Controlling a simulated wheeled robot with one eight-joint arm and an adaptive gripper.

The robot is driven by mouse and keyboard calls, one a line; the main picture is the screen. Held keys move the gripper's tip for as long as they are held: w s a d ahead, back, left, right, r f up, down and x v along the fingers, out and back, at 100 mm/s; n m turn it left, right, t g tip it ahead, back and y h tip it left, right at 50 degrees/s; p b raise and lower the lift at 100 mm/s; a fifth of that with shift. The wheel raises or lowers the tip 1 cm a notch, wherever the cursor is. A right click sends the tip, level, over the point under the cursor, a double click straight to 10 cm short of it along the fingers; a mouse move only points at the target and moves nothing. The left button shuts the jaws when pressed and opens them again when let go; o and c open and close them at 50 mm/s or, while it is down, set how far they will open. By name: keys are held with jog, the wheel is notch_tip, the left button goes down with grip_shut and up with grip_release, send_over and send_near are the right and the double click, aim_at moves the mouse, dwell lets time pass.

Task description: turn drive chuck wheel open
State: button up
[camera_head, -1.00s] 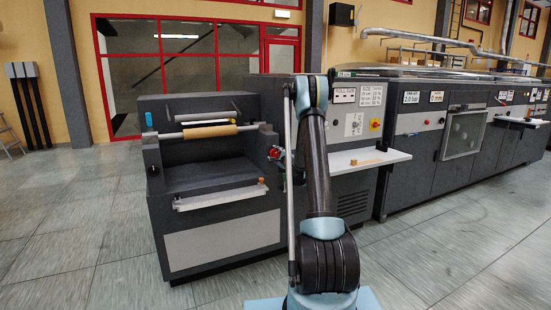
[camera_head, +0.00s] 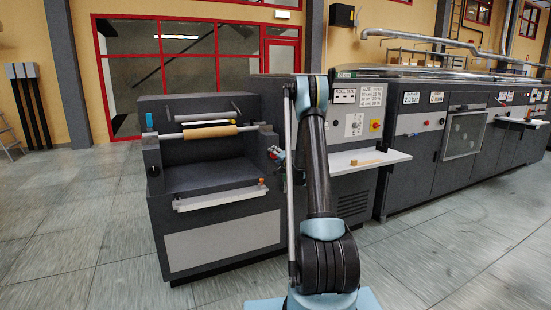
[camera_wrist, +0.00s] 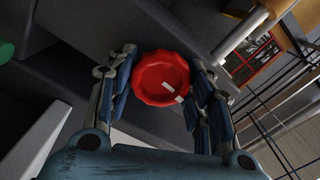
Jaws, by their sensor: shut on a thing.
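The red chuck wheel (camera_wrist: 160,78) has a scalloped rim and a dished face with two small white marks. It fills the middle of the wrist view. My gripper (camera_wrist: 163,64) is shut on the wheel, with one blue-grey finger on each side of its rim. In the head view my gripper (camera_head: 277,156) is at the right side of the roll stand (camera_head: 220,240), partly hidden by my arm. The wheel is too small and covered there to make out clearly.
A brown core on a shaft (camera_head: 210,132) crosses the stand. A pale shelf (camera_head: 220,198) juts from its front, and a white shelf (camera_head: 355,162) from the machine to the right. The floor in front is clear.

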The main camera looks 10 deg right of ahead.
jog(key=shift+n, duration=0.8)
jog(key=o, duration=1.1)
jog(key=v, duration=1.2)
